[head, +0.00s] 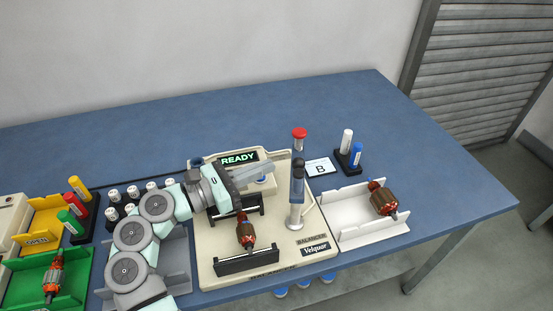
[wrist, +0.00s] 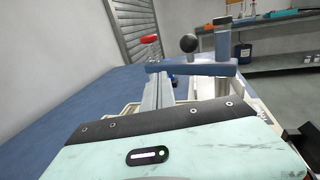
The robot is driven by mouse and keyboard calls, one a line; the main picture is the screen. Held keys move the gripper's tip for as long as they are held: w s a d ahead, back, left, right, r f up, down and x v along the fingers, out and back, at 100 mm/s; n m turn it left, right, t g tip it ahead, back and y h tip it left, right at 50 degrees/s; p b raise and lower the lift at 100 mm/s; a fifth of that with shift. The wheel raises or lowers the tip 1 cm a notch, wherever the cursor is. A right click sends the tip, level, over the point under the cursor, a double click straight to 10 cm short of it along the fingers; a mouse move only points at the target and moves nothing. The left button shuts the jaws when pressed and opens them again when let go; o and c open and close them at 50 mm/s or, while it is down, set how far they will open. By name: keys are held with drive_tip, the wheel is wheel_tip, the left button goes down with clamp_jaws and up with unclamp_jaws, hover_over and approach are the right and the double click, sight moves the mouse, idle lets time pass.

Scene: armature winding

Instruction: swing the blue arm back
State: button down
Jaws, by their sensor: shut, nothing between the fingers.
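The blue arm (head: 298,183) sits on the silver post at the right side of the balancer, with a dark ball knob at its upper end. In the wrist view the blue arm (wrist: 190,69) runs crosswise ahead of my fingers, with the ball knob (wrist: 189,43) above it. My gripper (head: 268,167) is shut and empty, above the back of the balancer, left of the blue arm. Its fingers also show in the wrist view (wrist: 160,78), reaching toward the bar. I cannot tell whether they touch it.
The balancer (head: 212,262) holds a copper armature (head: 245,232) and its display reads READY. A red-capped post (head: 299,133) stands behind the blue arm. A white tray (head: 350,240) with another armature (head: 383,201) lies at right. The table behind is clear.

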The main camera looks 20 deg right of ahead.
drive_tip(key=a+p, duration=0.1)
drive_tip(key=a, duration=0.5)
drive_tip(key=shift+s+a, duration=0.35)
drive_tip(key=shift+a, duration=0.05)
drive_tip(key=shift+r, duration=0.1)
